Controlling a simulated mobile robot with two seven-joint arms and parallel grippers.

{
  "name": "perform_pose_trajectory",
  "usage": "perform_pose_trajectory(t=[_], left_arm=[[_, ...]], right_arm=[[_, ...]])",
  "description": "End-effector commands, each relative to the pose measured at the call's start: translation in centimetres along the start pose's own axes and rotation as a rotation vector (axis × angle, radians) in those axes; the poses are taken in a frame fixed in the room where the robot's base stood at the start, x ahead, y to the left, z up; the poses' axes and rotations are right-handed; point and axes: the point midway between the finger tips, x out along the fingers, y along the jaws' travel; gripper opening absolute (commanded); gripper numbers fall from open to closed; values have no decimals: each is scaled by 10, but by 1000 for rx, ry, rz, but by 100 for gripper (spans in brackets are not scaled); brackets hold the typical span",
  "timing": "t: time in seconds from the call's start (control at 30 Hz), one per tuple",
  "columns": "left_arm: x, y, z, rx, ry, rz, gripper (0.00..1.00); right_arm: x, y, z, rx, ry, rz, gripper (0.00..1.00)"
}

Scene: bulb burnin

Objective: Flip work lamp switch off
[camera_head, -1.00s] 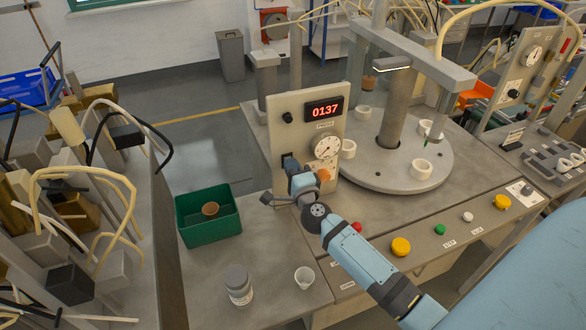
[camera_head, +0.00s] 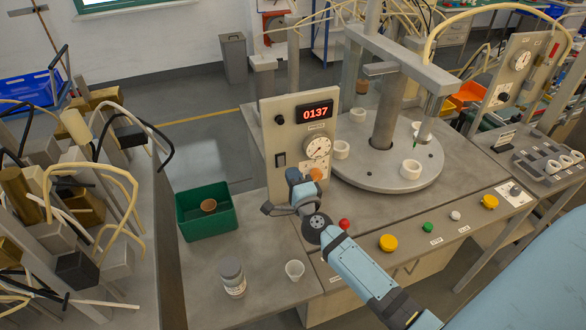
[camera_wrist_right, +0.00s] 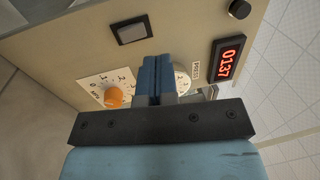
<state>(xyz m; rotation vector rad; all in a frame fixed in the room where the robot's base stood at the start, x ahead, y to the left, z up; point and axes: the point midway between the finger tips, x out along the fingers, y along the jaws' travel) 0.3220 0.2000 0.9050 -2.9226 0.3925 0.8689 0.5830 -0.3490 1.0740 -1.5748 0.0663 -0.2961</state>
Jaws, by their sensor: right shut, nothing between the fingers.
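The dark rocker switch (camera_head: 280,160) sits on the upright beige control panel (camera_head: 272,110), left of the dial gauge. It also shows in the right wrist view (camera_wrist_right: 132,30), uncovered and apart from my fingers. My right gripper (camera_head: 293,176) is in front of the panel, just below and right of the switch, with its blue fingers shut and empty. In the right wrist view the fingers (camera_wrist_right: 156,75) point at the panel. The work lamp (camera_head: 381,68) under the machine's top arm looks grey and unlit. My left gripper is not in view.
An orange knob (camera_wrist_right: 114,97) and the gauge (camera_head: 318,147) are close to my right fingers. A green bin (camera_head: 207,222), a jar (camera_head: 232,276) and a small white cup (camera_head: 295,270) stand at the front left. The rotary table (camera_head: 385,180) holds several white rings.

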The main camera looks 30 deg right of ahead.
Motion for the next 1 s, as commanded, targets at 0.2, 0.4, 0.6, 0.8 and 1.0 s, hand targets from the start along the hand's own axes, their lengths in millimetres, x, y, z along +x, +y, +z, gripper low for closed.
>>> perform_pose_trajectory(t=[0.2, 0.4, 0.6, 0.8, 1.0], left_arm=[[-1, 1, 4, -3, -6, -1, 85], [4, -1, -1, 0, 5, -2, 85], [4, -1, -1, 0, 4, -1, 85], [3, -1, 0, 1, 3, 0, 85], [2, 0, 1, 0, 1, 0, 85]], right_arm=[[-50, -11, 0, 1, -1, 4, 0], [-74, -18, 0, 0, -1, 3, 0], [-80, -21, 0, 0, -1, 3, 0], [-80, -21, 0, 0, -1, 3, 0], [-80, -20, 0, 0, -1, 3, 0]])
